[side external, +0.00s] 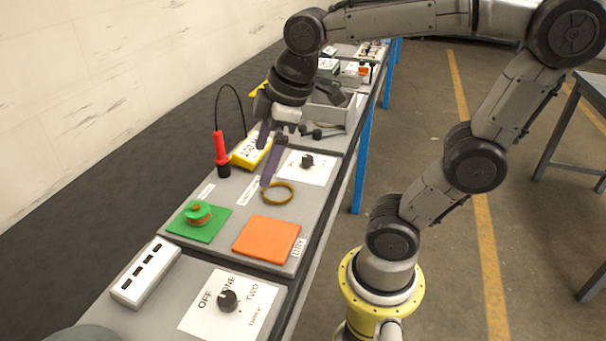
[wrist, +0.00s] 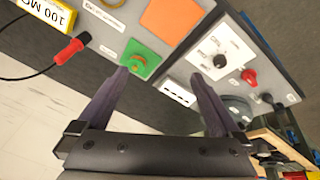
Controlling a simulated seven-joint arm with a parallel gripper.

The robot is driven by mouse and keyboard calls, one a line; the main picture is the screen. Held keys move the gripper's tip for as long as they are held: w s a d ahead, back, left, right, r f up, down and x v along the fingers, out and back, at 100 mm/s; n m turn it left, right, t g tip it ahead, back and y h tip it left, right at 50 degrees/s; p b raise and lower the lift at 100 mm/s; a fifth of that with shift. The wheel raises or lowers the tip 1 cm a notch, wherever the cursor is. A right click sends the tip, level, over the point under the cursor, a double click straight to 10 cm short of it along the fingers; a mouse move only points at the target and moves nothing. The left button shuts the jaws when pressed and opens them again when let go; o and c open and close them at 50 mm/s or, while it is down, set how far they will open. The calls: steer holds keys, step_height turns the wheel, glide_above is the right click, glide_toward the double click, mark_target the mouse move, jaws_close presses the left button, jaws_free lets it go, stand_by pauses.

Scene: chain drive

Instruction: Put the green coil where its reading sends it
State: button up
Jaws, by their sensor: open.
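The green coil (side external: 198,213), with a copper-coloured band, sits on a green square pad (side external: 217,231) at the left of the bench. In the wrist view the coil (wrist: 137,64) shows near the left fingertip, partly overlapped by it. My gripper (side external: 264,167) is open and empty above the bench, up and right of the coil in the side view; its fingers also show in the wrist view (wrist: 160,76). A yellow meter (side external: 251,151) reads 100 M, its last character unclear. A red probe (side external: 219,147) stands beside it on a black cable. An orange pad (side external: 266,239) beside a "DRY" label is bare.
A brownish ring (side external: 277,193) lies behind the orange pad. A white socket strip (side external: 145,273) and a white dial panel (side external: 252,311) with a black knob stand in front. Another knob panel (side external: 318,170) and a grey bin (side external: 335,113) are farther back.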

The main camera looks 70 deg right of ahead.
steer(key=s+f+m+t, duration=0.1)
steer(key=s+f+m, duration=0.2)
steer(key=s+m, duration=0.3)
steer(key=shift+s+a+t, duration=0.15)
steer(key=shift+s+t, duration=0.15)
steer(key=shift+s, duration=0.25)
stand_by(0.7)
